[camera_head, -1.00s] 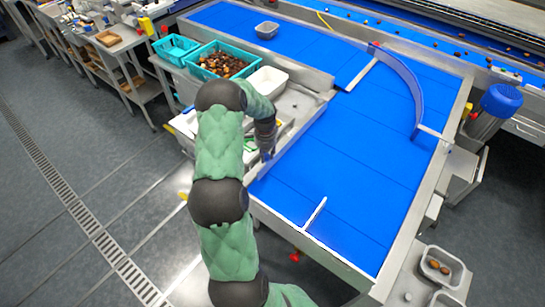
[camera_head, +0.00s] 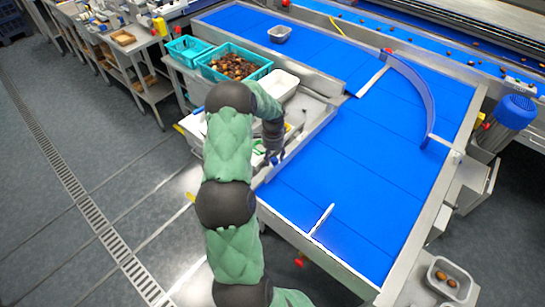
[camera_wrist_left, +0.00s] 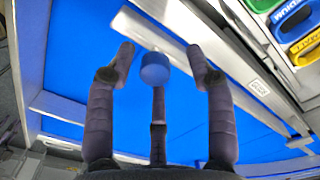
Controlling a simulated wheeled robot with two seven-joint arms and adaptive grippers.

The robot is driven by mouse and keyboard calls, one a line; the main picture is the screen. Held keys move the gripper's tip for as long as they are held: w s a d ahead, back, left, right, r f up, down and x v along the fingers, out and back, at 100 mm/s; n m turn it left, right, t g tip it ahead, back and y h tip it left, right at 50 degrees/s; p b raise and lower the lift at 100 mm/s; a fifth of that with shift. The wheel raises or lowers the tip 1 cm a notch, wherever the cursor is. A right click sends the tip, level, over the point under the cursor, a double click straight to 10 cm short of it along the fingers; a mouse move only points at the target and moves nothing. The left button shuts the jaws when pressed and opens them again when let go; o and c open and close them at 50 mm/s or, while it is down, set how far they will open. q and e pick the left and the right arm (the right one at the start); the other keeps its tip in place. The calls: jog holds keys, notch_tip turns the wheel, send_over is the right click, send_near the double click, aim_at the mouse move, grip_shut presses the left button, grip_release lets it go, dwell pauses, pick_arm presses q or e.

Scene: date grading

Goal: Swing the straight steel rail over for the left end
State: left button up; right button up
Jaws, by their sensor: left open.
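The straight steel rail (camera_head: 309,138) lies along the left edge of the blue belt (camera_head: 365,165) in the head view. In the left wrist view the rail (camera_wrist_left: 205,75) runs diagonally from top left to lower right. A blue knob (camera_wrist_left: 155,68) stands near it, between my gripper's fingers; the knob (camera_head: 275,160) is small in the head view. My left gripper (camera_wrist_left: 163,55) is open, with a finger on either side of the knob and a third finger below it in the picture. I cannot tell whether any finger touches it. The gripper (camera_head: 272,150) is partly hidden by its wrist in the head view.
A curved blue guide (camera_head: 420,90) and a short pale bar (camera_head: 322,219) stand on the belt. A teal crate of dates (camera_head: 235,67) and a white tub (camera_head: 281,84) are left of the belt. A blue motor (camera_head: 515,111) is at right. The belt's middle is clear.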

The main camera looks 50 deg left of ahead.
pick_arm(q)
notch_tip(320, 180, up, 11)
jog(key=shift+a, duration=0.2)
jog(key=shift+r, duration=0.2)
dwell(0.5)
